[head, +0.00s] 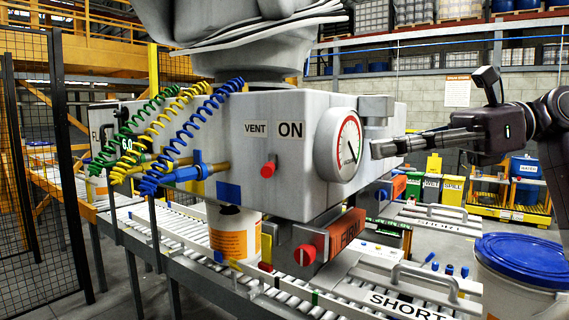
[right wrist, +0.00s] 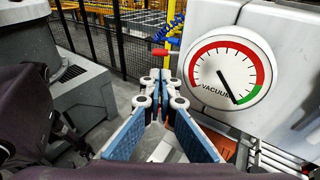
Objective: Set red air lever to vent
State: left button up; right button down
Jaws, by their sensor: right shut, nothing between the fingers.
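The red air lever (head: 268,166) is a small red handle on the front face of the grey machine head, below the VENT label (head: 255,128) and the ON label (head: 290,130). Which label it points to is hard to tell. In the right wrist view a red handle (right wrist: 160,52) shows beyond the fingertips, left of the gauge. My right gripper (head: 378,149) is shut and empty, to the right of the vacuum gauge (head: 339,146), apart from the lever. Its blue-padded fingers (right wrist: 164,88) meet at the tips in the right wrist view. My left gripper is not in view.
The vacuum gauge juts out between my right gripper and the lever. Coiled air hoses (head: 190,135) hang left of the lever. A roller conveyor (head: 185,228) with a white pail (head: 232,236) runs below. A blue-lidded pail (head: 520,262) stands at lower right.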

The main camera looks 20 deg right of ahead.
aim_at(274, 168)
jog(key=p+x, duration=0.3)
jog(key=x, duration=1)
jog(key=shift+a+r+p, duration=0.15)
jog(key=shift+a+p, duration=0.05)
jog(key=shift+p, duration=0.2)
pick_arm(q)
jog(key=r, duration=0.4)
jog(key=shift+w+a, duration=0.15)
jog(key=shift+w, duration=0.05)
pick_arm(e)
jog(key=shift+w+a, duration=0.15)
jog(key=shift+a, duration=0.15)
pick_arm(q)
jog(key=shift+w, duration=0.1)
